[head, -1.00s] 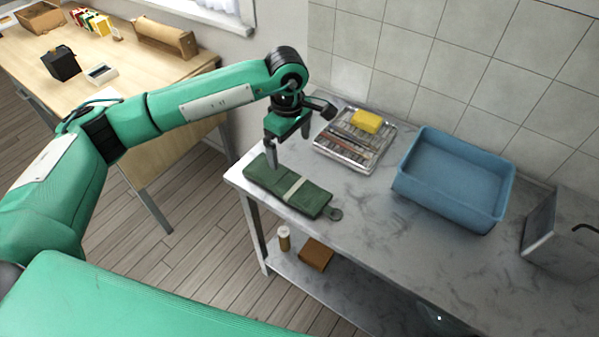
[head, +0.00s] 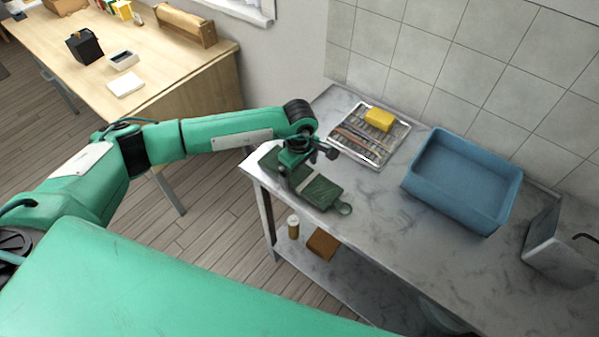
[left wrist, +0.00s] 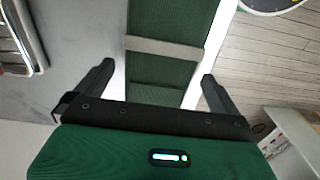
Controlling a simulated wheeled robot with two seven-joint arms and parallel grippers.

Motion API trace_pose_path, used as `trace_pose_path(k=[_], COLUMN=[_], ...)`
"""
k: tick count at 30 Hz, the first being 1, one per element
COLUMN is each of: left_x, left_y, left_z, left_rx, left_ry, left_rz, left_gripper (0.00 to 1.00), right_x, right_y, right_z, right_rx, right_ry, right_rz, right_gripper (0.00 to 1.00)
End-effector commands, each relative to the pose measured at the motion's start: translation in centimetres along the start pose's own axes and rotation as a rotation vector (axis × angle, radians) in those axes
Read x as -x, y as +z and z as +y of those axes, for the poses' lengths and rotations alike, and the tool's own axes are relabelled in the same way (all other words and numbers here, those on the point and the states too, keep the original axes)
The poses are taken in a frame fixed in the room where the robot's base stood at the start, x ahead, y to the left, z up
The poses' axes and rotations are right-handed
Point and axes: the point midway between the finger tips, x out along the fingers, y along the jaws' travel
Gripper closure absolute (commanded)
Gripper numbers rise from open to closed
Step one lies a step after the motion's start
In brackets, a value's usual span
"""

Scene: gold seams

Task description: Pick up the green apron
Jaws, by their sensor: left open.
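The green apron (head: 325,193) lies folded on the grey marble counter, near its left end, with a pale band across it and a loop at its near end. It also shows in the left wrist view (left wrist: 165,70), running between the fingers. My left gripper (head: 297,182) is right over the apron and partly hides it. In the left wrist view the left gripper's two fingers (left wrist: 155,85) are spread wide, one on each side of the apron. Whether the fingertips touch the counter I cannot tell. My right gripper is not in view.
A metal tray (head: 400,143) with a yellow sponge (head: 379,120) stands behind the apron. A blue basin (head: 462,178) and a grey metal box (head: 560,250) stand to the right. A jar (head: 293,226) and a brown box (head: 323,243) are on the lower shelf.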

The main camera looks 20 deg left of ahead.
Motion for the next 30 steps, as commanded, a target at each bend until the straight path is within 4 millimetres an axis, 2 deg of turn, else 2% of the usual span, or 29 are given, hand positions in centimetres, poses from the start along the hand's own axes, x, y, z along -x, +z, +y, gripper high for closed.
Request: trace_pose_path(k=[3, 9, 11, 17, 25, 30], left_x=[-0.7, -0.8, -0.8, -0.8, -0.7, 0.4], left_y=[0.0, 0.0, 0.0, 0.0, 0.0, 0.0], left_z=[0.0, 0.0, 0.0, 0.0, 0.0, 0.1], left_rx=[0.001, 0.0, 0.0, 0.0, 0.0, -0.001], left_ry=[0.0, 0.001, 0.001, 0.0, 0.002, 0.003], left_rz=[0.001, 0.001, 0.001, 0.001, 0.0, -0.001], left_gripper=[0.0, 0.0, 0.1, 0.49, 0.49, 0.49], right_x=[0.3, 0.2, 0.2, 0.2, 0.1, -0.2], right_y=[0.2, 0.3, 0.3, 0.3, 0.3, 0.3], right_z=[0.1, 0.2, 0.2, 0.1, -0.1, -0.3], right_rx=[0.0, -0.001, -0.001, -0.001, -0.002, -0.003], right_ry=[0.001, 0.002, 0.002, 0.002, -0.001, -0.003], right_rz=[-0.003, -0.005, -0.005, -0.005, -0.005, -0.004], right_gripper=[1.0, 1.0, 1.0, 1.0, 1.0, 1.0])
